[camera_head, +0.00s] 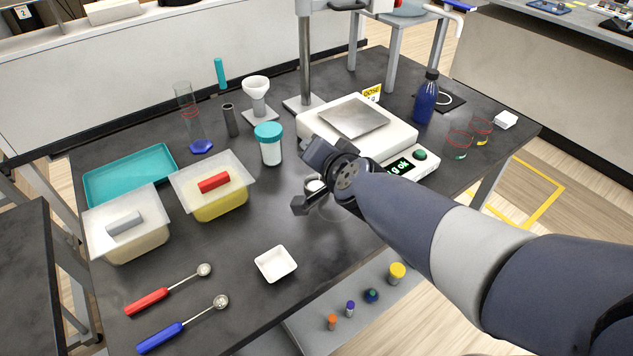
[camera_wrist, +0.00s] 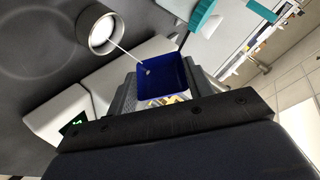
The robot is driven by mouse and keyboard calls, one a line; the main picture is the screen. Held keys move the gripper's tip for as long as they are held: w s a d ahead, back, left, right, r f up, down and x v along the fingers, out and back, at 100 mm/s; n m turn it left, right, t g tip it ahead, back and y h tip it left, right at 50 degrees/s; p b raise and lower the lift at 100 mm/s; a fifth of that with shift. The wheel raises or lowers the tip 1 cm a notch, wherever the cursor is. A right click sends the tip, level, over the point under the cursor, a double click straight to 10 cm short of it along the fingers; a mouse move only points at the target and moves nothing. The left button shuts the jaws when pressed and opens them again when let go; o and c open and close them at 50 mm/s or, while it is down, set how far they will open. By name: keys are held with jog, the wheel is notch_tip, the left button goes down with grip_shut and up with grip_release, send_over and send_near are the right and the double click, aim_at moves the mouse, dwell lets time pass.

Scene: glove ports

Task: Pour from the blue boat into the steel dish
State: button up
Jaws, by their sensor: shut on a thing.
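My gripper (camera_head: 318,185) is over the dark bench, in front of the balance. In the wrist view my gripper (camera_wrist: 166,98) is shut on the blue boat (camera_wrist: 178,72), a small square open tray. The boat is tilted, and its inside looks nearly empty with a small white bit. A thin white line runs from the boat to the round steel dish (camera_wrist: 92,42), which has white material inside. The dish stands on the bench apart from the boat. In the head view my gripper hides the boat and most of the dish.
The balance (camera_head: 398,139) stands behind my gripper. A teal-lidded jar (camera_head: 270,150) and a funnel on a stand (camera_head: 257,95) are to its left. A white boat (camera_head: 276,264) lies nearer. Lidded tubs (camera_head: 215,198) and two scoops (camera_head: 180,290) are at left.

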jog(key=shift+s+a+f+n+t+b, duration=0.15)
jog(key=shift+n+t+b, duration=0.3)
jog(key=shift+b, duration=0.5)
jog(key=shift+s+a+f+n+t+b, duration=0.15)
jog(key=shift+s+n+t+b, duration=0.1)
jog(key=shift+t+b, duration=0.55)
jog(key=shift+d, duration=0.1)
dwell(2.8)
